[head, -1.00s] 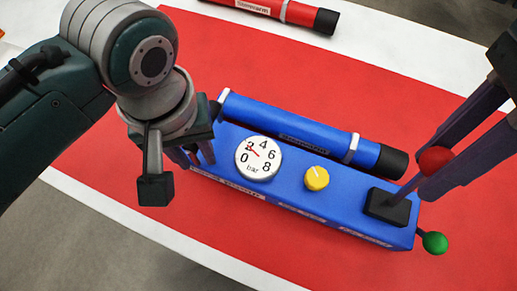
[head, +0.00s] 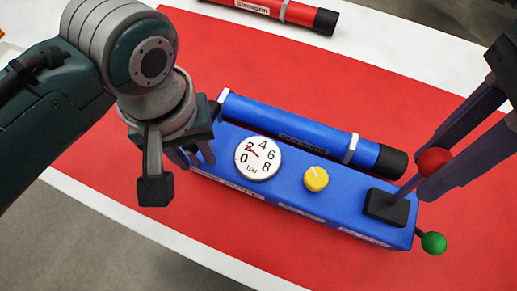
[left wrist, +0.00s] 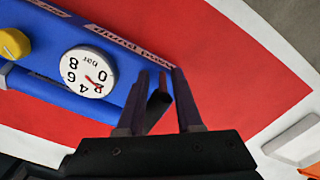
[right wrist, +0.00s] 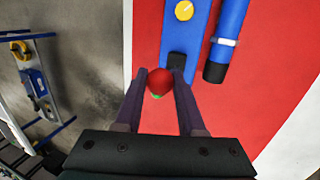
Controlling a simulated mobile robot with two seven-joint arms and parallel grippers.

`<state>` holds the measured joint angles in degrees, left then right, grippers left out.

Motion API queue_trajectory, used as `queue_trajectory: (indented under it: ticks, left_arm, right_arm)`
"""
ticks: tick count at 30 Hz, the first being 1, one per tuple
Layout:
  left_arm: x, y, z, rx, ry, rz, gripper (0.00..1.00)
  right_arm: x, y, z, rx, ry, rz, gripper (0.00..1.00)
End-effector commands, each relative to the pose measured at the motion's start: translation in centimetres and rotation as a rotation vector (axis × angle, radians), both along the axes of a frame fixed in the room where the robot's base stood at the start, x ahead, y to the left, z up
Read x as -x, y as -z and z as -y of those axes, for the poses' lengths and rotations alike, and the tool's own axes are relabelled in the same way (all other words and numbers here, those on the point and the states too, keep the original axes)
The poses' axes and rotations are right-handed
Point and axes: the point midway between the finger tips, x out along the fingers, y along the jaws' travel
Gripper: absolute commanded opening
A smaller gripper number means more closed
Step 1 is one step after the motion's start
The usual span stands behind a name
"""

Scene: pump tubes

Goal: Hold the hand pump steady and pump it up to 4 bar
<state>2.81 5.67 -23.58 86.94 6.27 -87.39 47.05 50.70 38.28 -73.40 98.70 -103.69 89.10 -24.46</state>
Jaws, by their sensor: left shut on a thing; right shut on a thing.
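The blue hand pump (head: 275,190) lies on the red mat, with a white round gauge (head: 257,158), a yellow knob (head: 316,179) and a lever with a red ball (head: 433,161) at its right end. The gauge needle points close to the 2. My left gripper (head: 194,156) is shut at the pump's left end; in the left wrist view a dark part of the pump (left wrist: 158,105) sits between its fingers (left wrist: 156,88). My right gripper (right wrist: 159,75) is shut on the lever's red ball (right wrist: 159,82), with its fingers on either side.
A green ball (head: 434,243) sticks out at the pump's right end. A blue cylinder (head: 300,130) with a black cap runs along the pump's far side. A red tube (head: 290,12) lies at the back. The red mat (head: 390,95) between them is clear.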

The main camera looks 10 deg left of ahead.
Motion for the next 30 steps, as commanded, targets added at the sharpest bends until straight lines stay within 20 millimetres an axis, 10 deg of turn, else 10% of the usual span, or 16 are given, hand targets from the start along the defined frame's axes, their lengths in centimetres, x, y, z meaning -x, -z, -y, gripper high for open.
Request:
queue_trajectory:
  ticks: [30]
  left_arm:
    - [-0.2,0.0,0.1,0.002,-0.002,0.005,0.0]
  right_arm:
    - [0.6,0.3,3.2,-0.173,0.006,0.026,0.0]
